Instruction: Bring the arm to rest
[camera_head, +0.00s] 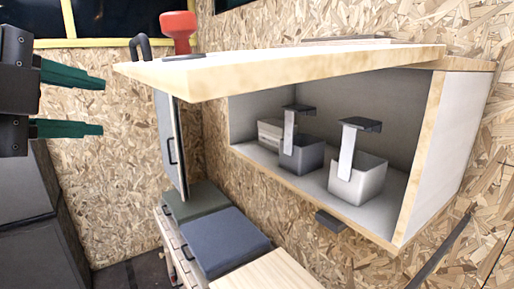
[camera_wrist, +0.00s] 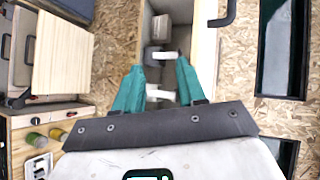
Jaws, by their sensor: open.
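My gripper (camera_head: 102,108) is at the left edge of the head view, with its two teal fingers apart and nothing between them. It is in the air, left of the wall cabinet (camera_head: 450,150) and clear of it. In the wrist view my gripper (camera_wrist: 160,68) shows both fingers spread, with the cabinet's inside seen beyond them. Most of the arm is out of view.
The cabinet's wooden lid (camera_head: 290,65) is raised. Inside are a white bin (camera_head: 357,183), a grey bin (camera_head: 300,157) and a pale box (camera_head: 270,133). A red object (camera_head: 178,30) stands behind the lid. Cushions (camera_head: 225,240) lie below.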

